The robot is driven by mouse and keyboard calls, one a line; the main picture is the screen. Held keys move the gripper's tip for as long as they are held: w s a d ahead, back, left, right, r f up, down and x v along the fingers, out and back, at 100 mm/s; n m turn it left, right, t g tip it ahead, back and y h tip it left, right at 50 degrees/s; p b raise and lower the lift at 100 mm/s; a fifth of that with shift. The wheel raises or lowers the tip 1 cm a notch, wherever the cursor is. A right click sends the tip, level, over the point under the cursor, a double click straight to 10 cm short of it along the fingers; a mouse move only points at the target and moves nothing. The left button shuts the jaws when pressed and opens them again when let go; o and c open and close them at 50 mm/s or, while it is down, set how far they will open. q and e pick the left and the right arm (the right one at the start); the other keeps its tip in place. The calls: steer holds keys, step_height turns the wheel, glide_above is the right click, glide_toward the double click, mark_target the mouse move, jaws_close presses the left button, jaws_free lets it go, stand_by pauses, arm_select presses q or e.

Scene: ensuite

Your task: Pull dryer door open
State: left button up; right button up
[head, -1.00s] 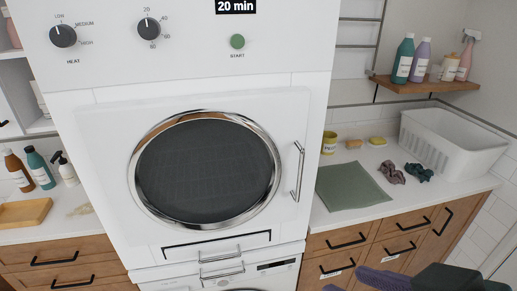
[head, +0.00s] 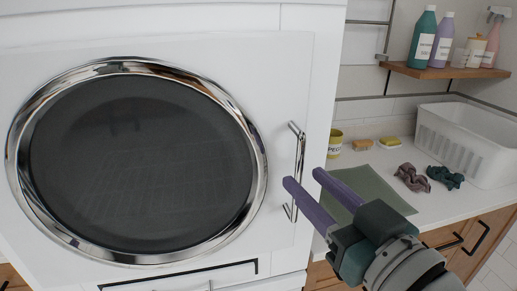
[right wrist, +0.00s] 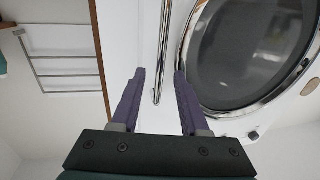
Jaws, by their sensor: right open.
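The white dryer door (head: 285,95) with its round dark window (head: 140,165) and chrome ring fills the left of the head view; it looks closed. Its vertical chrome handle (head: 299,165) is on the door's right side. My right gripper (head: 305,180), with purple fingers, is open and empty close to the handle. In the right wrist view the handle (right wrist: 162,55) runs down between the two open fingers (right wrist: 158,75), with its end near fingertip level. I cannot tell whether the fingers touch it. My left gripper is not in view.
A counter right of the dryer holds a green cloth (head: 375,190), a yellow cup (head: 335,143), scrunchies (head: 412,178) and a white basket (head: 465,140). A wooden shelf (head: 440,70) with bottles hangs above. Wooden drawers (head: 465,238) lie below the counter.

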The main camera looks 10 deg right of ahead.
mark_target(301, 175)
steer(key=shift+x, duration=1.85)
jaws_close()
